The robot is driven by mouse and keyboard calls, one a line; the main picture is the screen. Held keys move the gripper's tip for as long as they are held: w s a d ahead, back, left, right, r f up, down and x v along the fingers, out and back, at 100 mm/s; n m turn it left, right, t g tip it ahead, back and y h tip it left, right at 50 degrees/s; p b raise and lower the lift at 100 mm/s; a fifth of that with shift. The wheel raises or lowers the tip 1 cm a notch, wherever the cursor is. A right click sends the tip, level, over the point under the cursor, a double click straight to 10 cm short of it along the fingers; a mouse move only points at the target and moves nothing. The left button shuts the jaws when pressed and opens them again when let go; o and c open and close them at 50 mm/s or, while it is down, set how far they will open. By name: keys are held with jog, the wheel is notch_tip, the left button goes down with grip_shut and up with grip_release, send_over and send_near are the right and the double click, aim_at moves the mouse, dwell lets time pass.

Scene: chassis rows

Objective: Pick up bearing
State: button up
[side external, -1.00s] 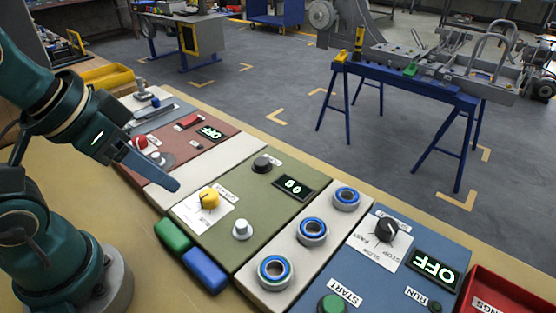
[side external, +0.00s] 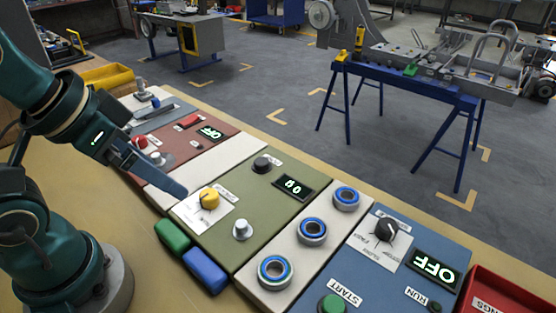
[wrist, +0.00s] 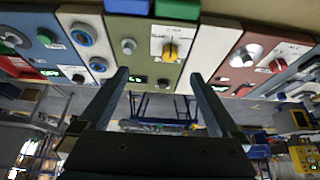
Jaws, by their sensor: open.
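Three bearings with blue rings stand in a row on a white strip between the green and blue panels: the near bearing (side external: 274,271), the middle bearing (side external: 312,231) and the far bearing (side external: 346,198). Two of them show at the upper left in the wrist view, one of them a bearing (wrist: 83,34) with a blue ring. My gripper (side external: 178,190) is above the left part of the panels, to the left of the bearings and apart from them. In the wrist view my gripper (wrist: 158,78) has its two fingers spread, with nothing between them.
The green panel (side external: 225,247) with a yellow knob (side external: 209,199) lies between my gripper and the bearings. A green block (side external: 172,236) and a blue block (side external: 205,270) lie at its near edge. A red bin (side external: 505,295) stands at the lower right.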

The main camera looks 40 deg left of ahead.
jog(key=w+d+r+n, duration=0.1)
jog(key=w+d+r, duration=0.1)
jog(key=w+r, duration=0.15)
jog(key=m+g, duration=0.3)
jog(key=g, duration=0.3)
send_over(277, 274)
notch_tip(277, 274, down, 10)
jog(key=shift+f, duration=2.7)
